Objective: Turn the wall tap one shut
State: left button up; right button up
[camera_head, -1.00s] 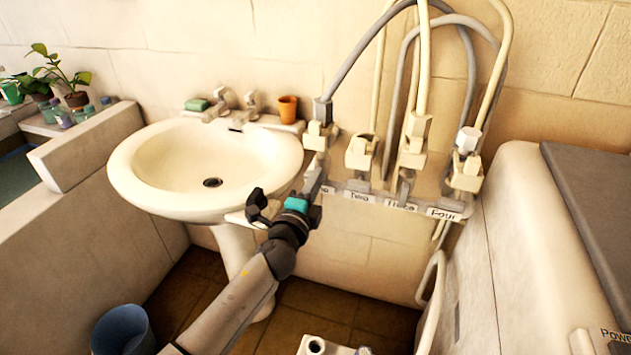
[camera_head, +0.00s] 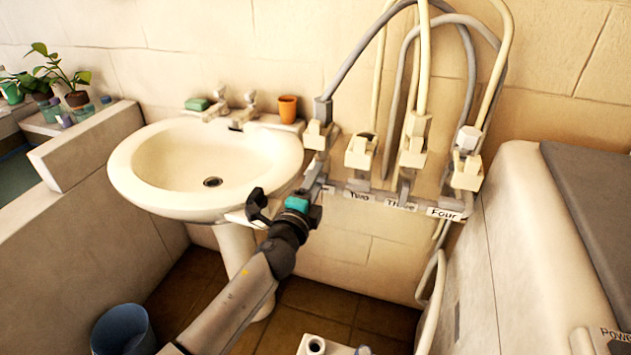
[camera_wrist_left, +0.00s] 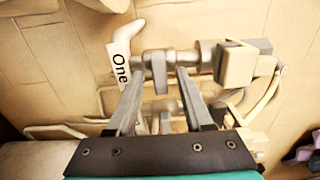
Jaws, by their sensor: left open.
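Wall tap one (camera_head: 318,137) is the leftmost of several cream taps on a grey wall rail. A grey hose rises from it. In the left wrist view its "One" label (camera_wrist_left: 120,70) and its cream block (camera_wrist_left: 235,66) show. My left gripper (camera_head: 318,177) is at the rail's left end, just below tap one. In the left wrist view the open gripper (camera_wrist_left: 160,78) has its fingertips close to the grey tap fitting (camera_wrist_left: 158,66), one on each side of its middle part. I cannot tell whether they touch it. My right gripper is not in view.
Taps two (camera_head: 361,150), three (camera_head: 413,152) and four (camera_head: 466,172) stand close to the right, with hoses above. A washbasin (camera_head: 125,180) is left of the gripper. A white appliance (camera_head: 510,240) stands right. A blue bucket (camera_head: 122,332) is on the floor.

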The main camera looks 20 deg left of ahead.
pick_arm(q)
jog(key=s, duration=1.5)
jog(key=shift+s+a, duration=0.15)
jog(key=shift+a, duration=0.1)
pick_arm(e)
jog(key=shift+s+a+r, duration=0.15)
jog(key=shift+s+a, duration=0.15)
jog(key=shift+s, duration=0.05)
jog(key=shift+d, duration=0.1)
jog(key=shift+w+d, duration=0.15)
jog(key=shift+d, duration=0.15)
